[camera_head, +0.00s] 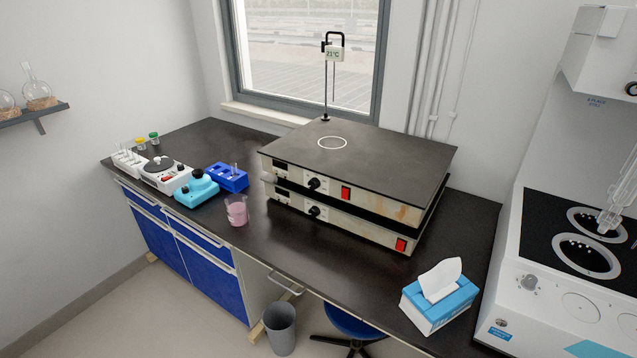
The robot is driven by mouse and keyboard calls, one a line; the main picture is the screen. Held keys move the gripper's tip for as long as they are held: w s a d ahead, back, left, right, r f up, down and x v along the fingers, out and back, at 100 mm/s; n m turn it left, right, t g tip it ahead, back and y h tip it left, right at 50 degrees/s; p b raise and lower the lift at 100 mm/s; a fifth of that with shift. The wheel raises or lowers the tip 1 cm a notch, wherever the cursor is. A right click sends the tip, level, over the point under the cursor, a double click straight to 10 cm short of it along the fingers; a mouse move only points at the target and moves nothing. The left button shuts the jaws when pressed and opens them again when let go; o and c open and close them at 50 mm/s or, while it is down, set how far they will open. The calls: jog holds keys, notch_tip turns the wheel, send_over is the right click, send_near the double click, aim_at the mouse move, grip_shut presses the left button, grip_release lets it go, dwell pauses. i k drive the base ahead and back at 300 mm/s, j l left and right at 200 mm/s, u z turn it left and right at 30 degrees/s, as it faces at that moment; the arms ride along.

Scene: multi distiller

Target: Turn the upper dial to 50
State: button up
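Two flat hotplate units are stacked on the black bench. The upper unit (370,205) carries a black upper dial (314,184) on its front face, between a dark display (281,168) and a red switch (346,193). The lower unit (350,225) has a similar black dial (315,211) and its own red switch (401,245). The dial's marks and its setting are too small to read. My gripper is not in view.
A beaker of pink liquid (236,211) stands left of the stack. A cyan device (196,189) and blue rack (229,177) are further left. A tissue box (440,302) sits front right. A bin (280,328) and a blue stool (352,322) stand below the bench edge.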

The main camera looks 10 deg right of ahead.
aim_at(313, 183)
jog(key=i+j+u, duration=0.1)
jog(key=i+j, duration=0.35)
jog(key=i+j+u, duration=0.1)
jog(key=i+j, duration=0.3)
jog(key=i, duration=0.15)
